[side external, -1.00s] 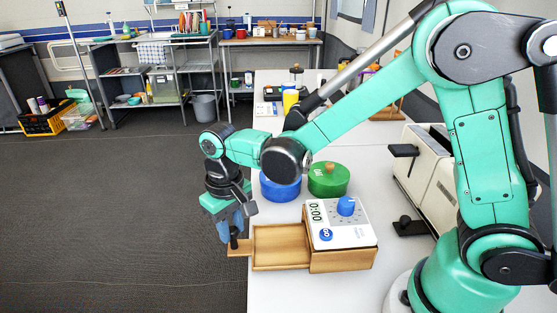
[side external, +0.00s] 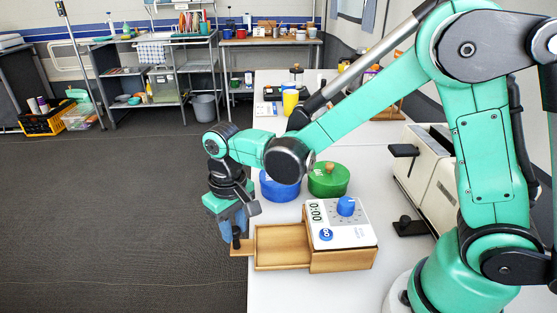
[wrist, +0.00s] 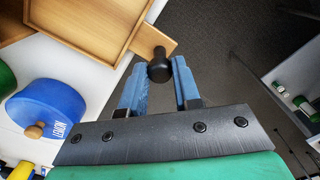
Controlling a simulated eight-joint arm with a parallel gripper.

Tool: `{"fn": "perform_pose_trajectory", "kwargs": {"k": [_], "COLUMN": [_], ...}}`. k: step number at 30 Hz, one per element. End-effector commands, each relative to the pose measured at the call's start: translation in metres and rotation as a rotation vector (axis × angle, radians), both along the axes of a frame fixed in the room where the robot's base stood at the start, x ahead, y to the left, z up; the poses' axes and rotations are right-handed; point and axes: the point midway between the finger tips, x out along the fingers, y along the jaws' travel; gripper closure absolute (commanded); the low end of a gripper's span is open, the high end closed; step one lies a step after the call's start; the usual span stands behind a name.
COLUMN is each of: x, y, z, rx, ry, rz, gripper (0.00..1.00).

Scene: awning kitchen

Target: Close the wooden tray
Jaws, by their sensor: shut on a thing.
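The wooden tray (side external: 281,264) is pulled out to the left of its wooden housing (side external: 343,260) in the side view; it looks empty. A flat tab (side external: 248,248) with a black knob (side external: 236,243) sticks out from its outer end. My gripper (side external: 234,230) points down over this tab, its blue fingers around the knob. In the wrist view the knob (wrist: 158,68) shows between the fingertips, and the tray (wrist: 95,28) lies at upper left. The gripper is shut on the knob.
A white timer panel with a blue dial (side external: 346,206) tops the housing. A blue canister (side external: 279,188) and a green canister (side external: 328,180) stand behind the tray. A cream toaster (side external: 425,180) stands to the right. The tab reaches past the table's left edge, over open floor.

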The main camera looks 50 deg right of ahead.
Motion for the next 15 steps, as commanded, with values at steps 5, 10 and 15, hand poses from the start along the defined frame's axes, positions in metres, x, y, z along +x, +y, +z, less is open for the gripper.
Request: {"fn": "perform_pose_trajectory", "kwargs": {"k": [5, 10, 15], "x": [-0.026, -0.054, -0.066], "y": [-0.028, -0.056, -0.068], "z": [0.001, 0.001, 0.000], "rx": [-0.002, -0.003, -0.004], "ry": [0.000, -0.001, -0.002], "rz": [-0.007, -0.007, -0.004], "gripper": [1.00, 1.00, 1.00]}}
